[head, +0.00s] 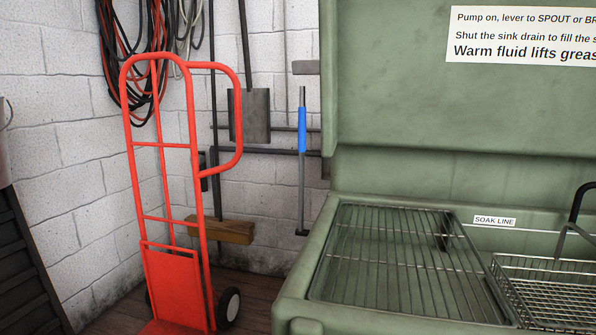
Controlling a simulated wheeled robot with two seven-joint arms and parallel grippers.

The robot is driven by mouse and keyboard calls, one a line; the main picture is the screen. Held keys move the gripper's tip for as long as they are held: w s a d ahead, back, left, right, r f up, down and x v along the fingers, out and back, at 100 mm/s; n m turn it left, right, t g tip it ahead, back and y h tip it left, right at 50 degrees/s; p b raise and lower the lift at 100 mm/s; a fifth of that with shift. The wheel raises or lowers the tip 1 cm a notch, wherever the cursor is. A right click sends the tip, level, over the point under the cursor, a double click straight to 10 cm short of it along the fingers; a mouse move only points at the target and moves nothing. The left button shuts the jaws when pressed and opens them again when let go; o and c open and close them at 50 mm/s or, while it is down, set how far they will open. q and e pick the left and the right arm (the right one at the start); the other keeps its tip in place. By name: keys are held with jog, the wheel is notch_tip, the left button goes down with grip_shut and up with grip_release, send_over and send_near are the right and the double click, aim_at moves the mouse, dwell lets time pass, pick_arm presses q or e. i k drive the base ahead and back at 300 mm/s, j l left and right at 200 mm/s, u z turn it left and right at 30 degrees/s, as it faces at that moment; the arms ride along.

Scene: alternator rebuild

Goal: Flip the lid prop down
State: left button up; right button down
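The parts washer's green lid (420,120) stands open and upright at the back of the green tub (318,235). An upright thin metal bar with a blue sleeve (302,130) stands just left of the lid, with a small dark foot at its lower end. It may be the lid prop, but I cannot tell for sure, nor whether it touches the lid. Neither of my grippers is in view.
A red hand truck (195,150) stands left of the washer. A wire rack (400,265) lies in the tub, with a wire basket (550,290) at right. Behind the truck are cables (125,60), a shovel (248,115) and a broom (220,230) by the block wall.

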aim_at(300, 232)
jog(key=k, duration=0.5)
jog(key=i+j+u, duration=0.15)
jog(key=i+j, duration=0.15)
jog(key=j, duration=0.3)
jog(key=i+j+u, duration=0.2)
jog(key=i+j, duration=0.2)
jog(key=j, duration=0.2)
jog(key=i+j+u, duration=0.15)
jog(key=i+j, duration=0.25)
jog(key=j, duration=0.15)
